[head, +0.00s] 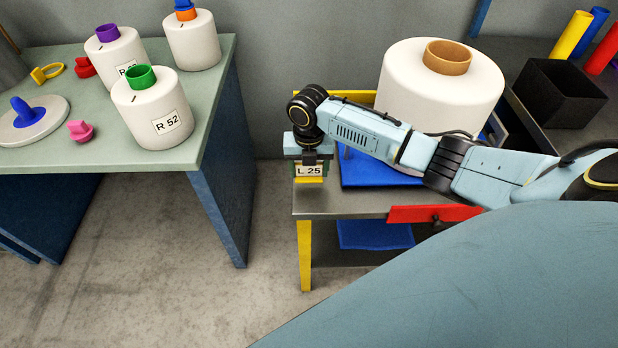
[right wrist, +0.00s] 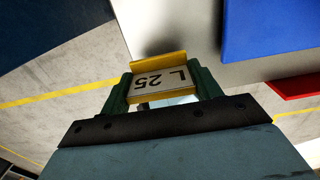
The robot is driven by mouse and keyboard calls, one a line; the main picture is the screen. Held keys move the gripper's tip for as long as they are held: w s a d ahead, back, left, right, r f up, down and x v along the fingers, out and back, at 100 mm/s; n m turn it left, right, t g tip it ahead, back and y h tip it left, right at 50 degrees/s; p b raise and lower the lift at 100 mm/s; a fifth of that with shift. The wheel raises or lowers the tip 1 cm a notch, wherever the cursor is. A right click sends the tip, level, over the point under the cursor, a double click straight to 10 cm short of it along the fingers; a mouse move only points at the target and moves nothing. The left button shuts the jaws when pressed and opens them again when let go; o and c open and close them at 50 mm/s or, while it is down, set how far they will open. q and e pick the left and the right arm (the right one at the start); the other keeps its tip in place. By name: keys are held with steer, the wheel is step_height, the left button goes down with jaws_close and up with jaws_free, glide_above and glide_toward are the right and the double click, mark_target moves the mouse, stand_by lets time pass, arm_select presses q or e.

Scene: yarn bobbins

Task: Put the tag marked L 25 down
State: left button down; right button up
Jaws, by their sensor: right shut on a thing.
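The tag marked L 25 (head: 309,171) is a small white plate with a yellow edge. My right gripper (head: 310,162) is shut on it, at the left front part of the grey cart top (head: 340,204). In the right wrist view the tag (right wrist: 160,82) sits between the green fingers of the gripper (right wrist: 161,90), its lettering upside down. I cannot tell whether the tag touches the cart top or hangs just above it. My left gripper is not in view.
A red part (head: 432,214) is at the cart's front edge. The green table (head: 215,95) at left holds several bobbins, including R 52 (head: 153,108). A floor gap separates them.

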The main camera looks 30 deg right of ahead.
mark_target(309, 175)
step_height(309, 175, down, 4)
steer(key=shift+r+b, duration=0.25)
steer(key=shift+b, duration=0.2)
steer(key=shift+f, duration=0.1)
steer(key=o, duration=1)
steer(key=shift+c, duration=0.2)
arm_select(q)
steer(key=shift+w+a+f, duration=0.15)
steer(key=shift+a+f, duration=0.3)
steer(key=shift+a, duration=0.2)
arm_select(e)
step_height(309, 175, up, 12)
steer(key=p, duration=0.3)
steer(key=shift+f, duration=0.25)
steer(key=shift+r, duration=0.45)
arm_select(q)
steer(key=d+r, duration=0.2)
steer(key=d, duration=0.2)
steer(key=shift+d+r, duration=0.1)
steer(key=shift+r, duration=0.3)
